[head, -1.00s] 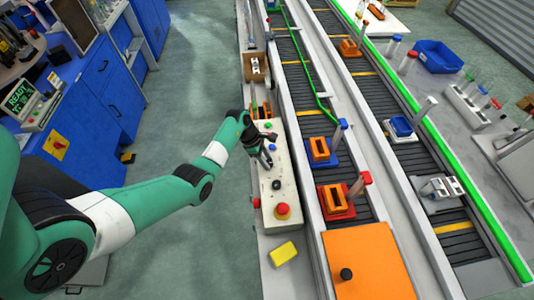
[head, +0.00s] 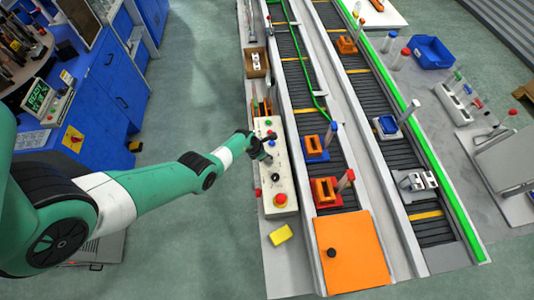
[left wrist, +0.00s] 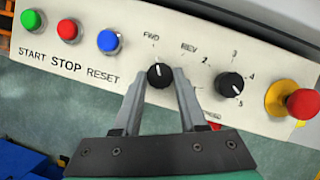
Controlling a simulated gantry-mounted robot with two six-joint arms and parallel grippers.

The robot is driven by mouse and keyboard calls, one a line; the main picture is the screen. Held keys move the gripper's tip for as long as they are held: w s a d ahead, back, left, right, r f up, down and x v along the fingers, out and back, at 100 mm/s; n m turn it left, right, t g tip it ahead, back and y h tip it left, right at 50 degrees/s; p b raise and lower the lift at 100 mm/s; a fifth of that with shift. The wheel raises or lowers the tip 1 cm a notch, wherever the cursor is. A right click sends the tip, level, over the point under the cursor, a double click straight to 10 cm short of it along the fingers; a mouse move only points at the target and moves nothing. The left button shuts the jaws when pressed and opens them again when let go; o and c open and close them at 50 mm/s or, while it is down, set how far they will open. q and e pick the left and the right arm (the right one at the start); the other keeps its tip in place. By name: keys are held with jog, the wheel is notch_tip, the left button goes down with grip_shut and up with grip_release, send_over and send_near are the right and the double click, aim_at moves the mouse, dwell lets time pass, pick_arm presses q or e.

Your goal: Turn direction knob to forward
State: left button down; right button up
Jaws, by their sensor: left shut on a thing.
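The cream control panel (head: 285,182) lies beside the conveyor in the head view. In the left wrist view, the black direction knob (left wrist: 159,75) sits under the FWD and REV labels. Its white mark points up, slightly left, towards FWD. My left gripper (left wrist: 160,78) is shut on this knob, one finger on each side. In the head view, my left gripper (head: 265,150) is at the panel's middle and hides the direction knob. My right gripper is in neither view.
A black numbered knob (left wrist: 231,85) is close to the right finger. A red emergency stop (left wrist: 301,103) is farther right. Green (left wrist: 31,19), red (left wrist: 68,30) and blue (left wrist: 108,40) buttons are left. A yellow block (head: 281,234) lies below the panel.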

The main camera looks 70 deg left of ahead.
pick_arm(q)
jog(key=shift+f, duration=0.1)
dwell(0.5)
jog(key=shift+c, duration=2.3)
grip_release()
jog(key=p+v, duration=1.1)
jog(key=p, duration=0.1)
jog(key=shift+r, duration=0.4)
jog(key=shift+d, duration=0.1)
